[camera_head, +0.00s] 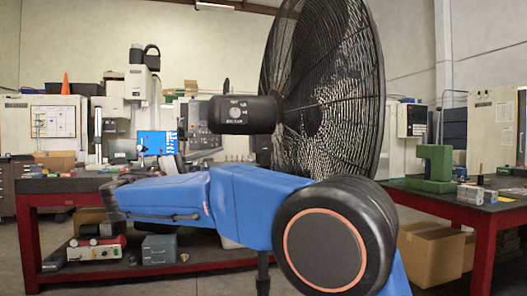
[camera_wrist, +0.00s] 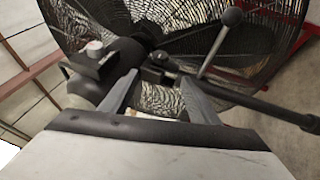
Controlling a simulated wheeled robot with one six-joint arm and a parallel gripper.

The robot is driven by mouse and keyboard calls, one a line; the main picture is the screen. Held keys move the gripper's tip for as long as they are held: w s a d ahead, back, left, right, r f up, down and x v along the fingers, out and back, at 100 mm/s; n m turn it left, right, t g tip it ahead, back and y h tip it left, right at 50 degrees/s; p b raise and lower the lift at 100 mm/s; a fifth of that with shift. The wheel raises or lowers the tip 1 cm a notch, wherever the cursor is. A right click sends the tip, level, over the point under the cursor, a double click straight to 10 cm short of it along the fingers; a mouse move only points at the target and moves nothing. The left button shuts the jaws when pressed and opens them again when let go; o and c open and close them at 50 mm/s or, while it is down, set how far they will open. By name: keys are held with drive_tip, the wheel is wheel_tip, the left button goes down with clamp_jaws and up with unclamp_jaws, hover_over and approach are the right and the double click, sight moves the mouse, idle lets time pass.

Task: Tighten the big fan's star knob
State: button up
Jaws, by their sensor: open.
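The big fan (camera_head: 364,75) stands behind my blue arm in the head view, with a round black wire cage and a black motor housing (camera_head: 247,115) at its left. In the wrist view its cage (camera_wrist: 285,50) fills the upper part. My gripper (camera_wrist: 158,84) is open, its two grey fingers pointing at dark fan bracket parts (camera_wrist: 160,62), with nothing seen held between them. I cannot clearly pick out the star knob among the dark parts. My gripper is not clear in the head view.
A red-framed workbench (camera_head: 32,215) with tools stands at the left. Another red bench (camera_head: 487,215) at the right carries a green block (camera_head: 434,165). Cardboard boxes (camera_head: 432,250) sit under it. In the wrist view a black bar (camera_wrist: 270,110) runs close right of the fingers.

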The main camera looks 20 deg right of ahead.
sight(261, 150)
drive_tip(key=x, duration=1.7)
drive_tip(key=shift+s, duration=0.1)
drive_tip(key=c, duration=1)
drive_tip(key=shift+c, duration=0.2)
